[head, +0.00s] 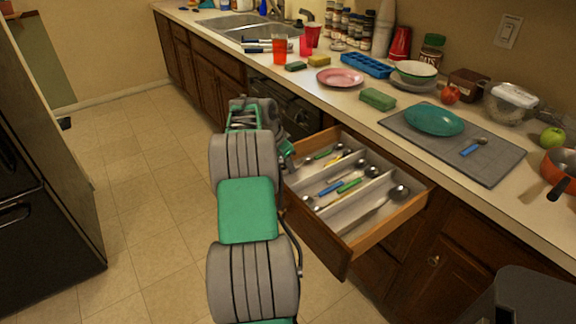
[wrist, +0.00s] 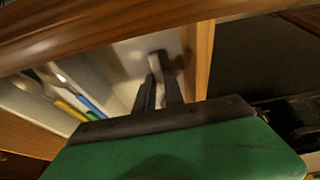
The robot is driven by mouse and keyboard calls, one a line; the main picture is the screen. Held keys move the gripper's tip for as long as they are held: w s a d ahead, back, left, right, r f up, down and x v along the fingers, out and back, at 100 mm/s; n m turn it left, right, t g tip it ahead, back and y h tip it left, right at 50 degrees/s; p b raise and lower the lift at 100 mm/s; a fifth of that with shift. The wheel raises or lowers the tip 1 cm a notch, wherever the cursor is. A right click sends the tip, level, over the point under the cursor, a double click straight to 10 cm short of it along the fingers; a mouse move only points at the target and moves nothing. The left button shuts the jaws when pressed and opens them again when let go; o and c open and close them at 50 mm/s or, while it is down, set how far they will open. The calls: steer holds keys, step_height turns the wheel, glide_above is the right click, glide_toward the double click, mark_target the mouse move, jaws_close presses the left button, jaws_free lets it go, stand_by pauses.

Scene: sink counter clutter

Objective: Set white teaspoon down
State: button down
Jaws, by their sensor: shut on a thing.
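My gripper (wrist: 160,84) points down into the open wooden drawer (head: 408,214), at the compartment by its far left end. Its two dark fingers are shut on a small pale piece (wrist: 155,62), which looks like the white teaspoon. Most of the teaspoon is hidden by the fingers, and I cannot tell whether it touches the drawer floor. In the head view my gripper (head: 287,155) is largely hidden behind my arm, at the drawer's left edge. The teaspoon cannot be made out there.
Pale dividers split the drawer. On the counter above, a grey mat (head: 490,165) carries a teal plate (head: 434,119) and a blue-handled spoon (head: 470,149).

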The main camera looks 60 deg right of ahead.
steer(key=c, duration=1.9)
jaws_free()
steer(key=shift+f, duration=0.15)
steer(key=o, duration=0.5)
steer(key=shift+c, duration=0.2)
